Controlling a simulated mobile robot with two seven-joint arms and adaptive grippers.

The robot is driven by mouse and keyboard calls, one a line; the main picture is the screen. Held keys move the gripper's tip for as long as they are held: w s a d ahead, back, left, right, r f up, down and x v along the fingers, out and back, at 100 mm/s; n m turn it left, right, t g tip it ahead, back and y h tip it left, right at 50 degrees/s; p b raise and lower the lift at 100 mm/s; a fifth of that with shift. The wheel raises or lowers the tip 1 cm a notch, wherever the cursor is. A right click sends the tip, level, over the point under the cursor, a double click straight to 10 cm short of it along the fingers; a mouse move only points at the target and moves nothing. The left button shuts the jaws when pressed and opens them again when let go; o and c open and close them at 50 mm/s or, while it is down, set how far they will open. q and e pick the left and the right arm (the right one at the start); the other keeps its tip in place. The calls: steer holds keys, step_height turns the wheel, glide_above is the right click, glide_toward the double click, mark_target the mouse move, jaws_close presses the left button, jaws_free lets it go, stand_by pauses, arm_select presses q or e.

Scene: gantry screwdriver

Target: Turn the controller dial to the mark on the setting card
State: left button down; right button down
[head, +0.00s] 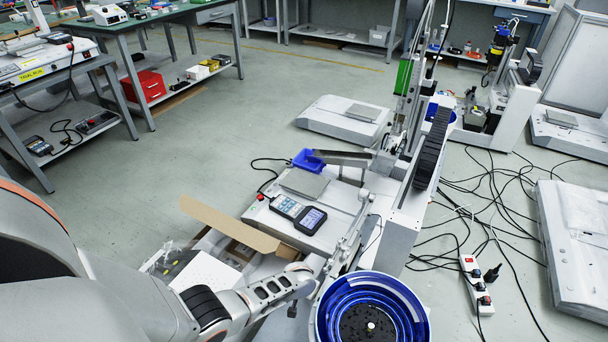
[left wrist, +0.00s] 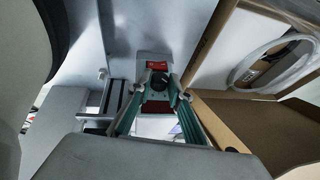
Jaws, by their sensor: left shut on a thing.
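In the left wrist view a black dial (left wrist: 158,81) stands on a controller (left wrist: 155,107) with a red face and a grey body. The teal fingers of my left gripper (left wrist: 157,90) reach to both sides of the dial and are shut on it. The dial's pointer and scale are too small to read. In the head view my left arm reaches in from the left beside the bowl feeder; its fingers, the dial and the controller cannot be made out there. I cannot make out a setting card in either view. My right gripper is not in view.
A blue bowl feeder (head: 372,310) stands close by my left arm. An open cardboard box (head: 228,226) lies beside the machine base, and a handheld device (head: 298,214) rests on that base. Cables and a power strip (head: 476,284) lie on the floor at right.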

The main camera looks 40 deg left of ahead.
arm_select(q)
steer(key=shift+s+f, duration=0.2)
steer(key=c, duration=1.8)
jaws_free()
steer(key=shift+c, duration=0.2)
steer(key=shift+w+r, duration=0.1)
steer(key=shift+d+r, duration=0.1)
steer(key=shift+r, duration=0.05)
steer(key=v, duration=0.7)
steer(key=shift+r, duration=0.1)
